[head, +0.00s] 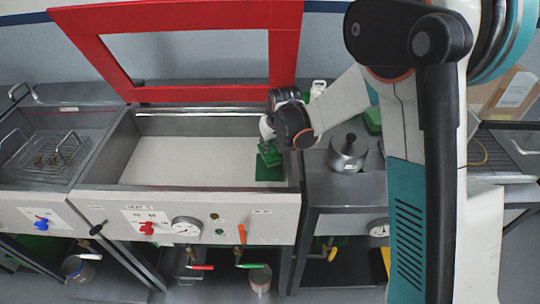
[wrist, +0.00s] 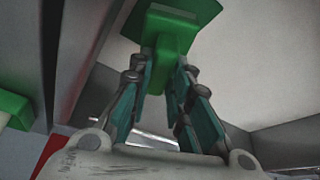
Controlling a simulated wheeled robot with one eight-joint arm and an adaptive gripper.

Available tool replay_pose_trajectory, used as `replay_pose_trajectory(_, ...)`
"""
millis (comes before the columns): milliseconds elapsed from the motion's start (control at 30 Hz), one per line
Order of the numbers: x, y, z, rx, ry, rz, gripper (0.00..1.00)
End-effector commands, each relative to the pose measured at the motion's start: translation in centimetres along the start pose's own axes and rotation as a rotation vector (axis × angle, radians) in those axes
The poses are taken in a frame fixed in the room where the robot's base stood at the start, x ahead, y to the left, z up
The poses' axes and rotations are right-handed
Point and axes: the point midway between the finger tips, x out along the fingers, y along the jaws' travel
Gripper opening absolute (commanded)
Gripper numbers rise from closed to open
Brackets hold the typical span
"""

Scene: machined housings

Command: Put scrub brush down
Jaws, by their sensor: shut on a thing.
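The green scrub brush (head: 268,170) is at the right end of the pale-floored basin (head: 190,160) in the head view. My gripper (head: 268,148) is directly above it, at the basin's back right. In the wrist view the brush (wrist: 172,35) has a wide block at its far end and a narrower handle. The teal fingers of my gripper (wrist: 163,85) are shut on that handle, one on each side. I cannot tell whether the brush touches the basin floor. My gripper partly hides its upper part in the head view.
A red raised frame (head: 190,95) stands behind the basin. A steel pot (head: 347,152) stands on the counter to the right. A wire basket (head: 50,155) sits in the left basin. Most of the middle basin floor is clear. Another green thing (wrist: 12,110) shows at the wrist view's left edge.

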Motion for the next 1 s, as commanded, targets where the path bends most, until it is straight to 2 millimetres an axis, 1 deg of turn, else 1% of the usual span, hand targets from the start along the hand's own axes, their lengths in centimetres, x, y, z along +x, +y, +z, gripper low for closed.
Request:
replay_pose_trajectory(167,1.3,0.0,0.5,0.000,0.000,0.000,0.00)
replay_pose_trajectory(300,3.3,0.0,1.3,0.000,0.000,0.000,0.00)
replay_pose_trajectory(367,3.9,0.0,1.6,0.000,0.000,0.000,0.00)
replay_pose_trajectory(767,4.4,0.0,1.8,0.000,0.000,0.000,0.00)
replay_pose_trajectory(800,4.3,0.0,1.8,0.000,0.000,0.000,0.25)
replay_pose_trajectory(867,4.3,0.0,1.8,0.000,0.000,0.000,0.38)
replay_pose_trajectory(1000,4.2,0.0,1.8,0.000,0.000,0.000,0.38)
